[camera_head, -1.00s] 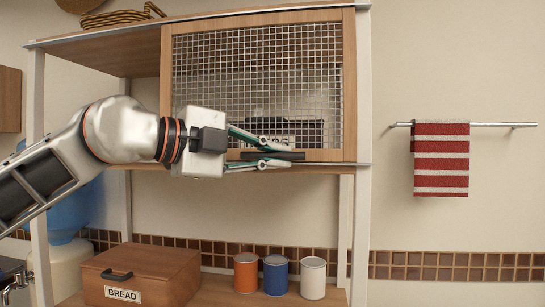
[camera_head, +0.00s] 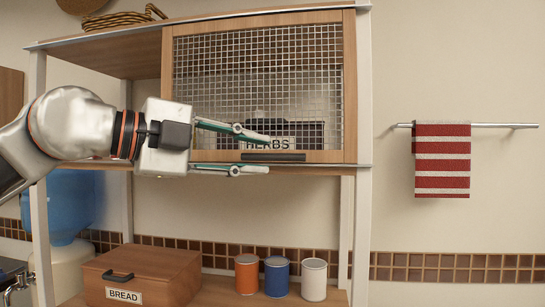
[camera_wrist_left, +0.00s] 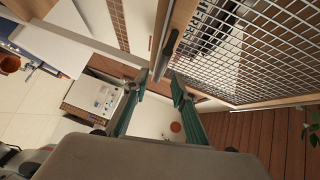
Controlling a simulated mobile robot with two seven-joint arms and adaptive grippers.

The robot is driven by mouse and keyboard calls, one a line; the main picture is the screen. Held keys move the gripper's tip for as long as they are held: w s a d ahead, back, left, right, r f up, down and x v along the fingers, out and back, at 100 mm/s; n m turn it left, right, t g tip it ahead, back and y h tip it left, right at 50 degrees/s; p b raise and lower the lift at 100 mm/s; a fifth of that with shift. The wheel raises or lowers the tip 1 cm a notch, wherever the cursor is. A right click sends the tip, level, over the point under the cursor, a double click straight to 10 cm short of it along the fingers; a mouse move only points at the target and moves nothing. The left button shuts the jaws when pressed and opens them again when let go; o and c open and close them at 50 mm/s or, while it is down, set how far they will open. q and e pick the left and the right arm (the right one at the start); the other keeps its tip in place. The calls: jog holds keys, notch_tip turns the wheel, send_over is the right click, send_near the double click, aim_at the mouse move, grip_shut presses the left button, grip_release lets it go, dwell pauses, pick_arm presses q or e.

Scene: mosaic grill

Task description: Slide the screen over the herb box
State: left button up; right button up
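The screen, a wood frame with wire mesh (camera_head: 258,80), stands at the right end of the upper shelf. The herb box (camera_head: 284,129), dark with a white HERBS label, shows behind the lower mesh, so the screen covers it in the head view. A dark bar handle (camera_head: 285,157) sits on the screen's bottom rail. My left gripper (camera_head: 262,156) is open and empty, its fingertips just left of and around the handle's left end. In the left wrist view the open fingers (camera_wrist_left: 158,84) show below the screen's frame. My right gripper is not in view.
Below are a bread box (camera_head: 150,275) and three cans (camera_head: 276,276). A striped towel (camera_head: 441,160) hangs on a rail at right.

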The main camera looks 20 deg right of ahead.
pick_arm(q)
jog(key=f+v, duration=0.1)
jog(key=v, duration=0.5)
jog(key=shift+s+a+r, duration=0.2)
jog(key=shift+r, duration=0.35)
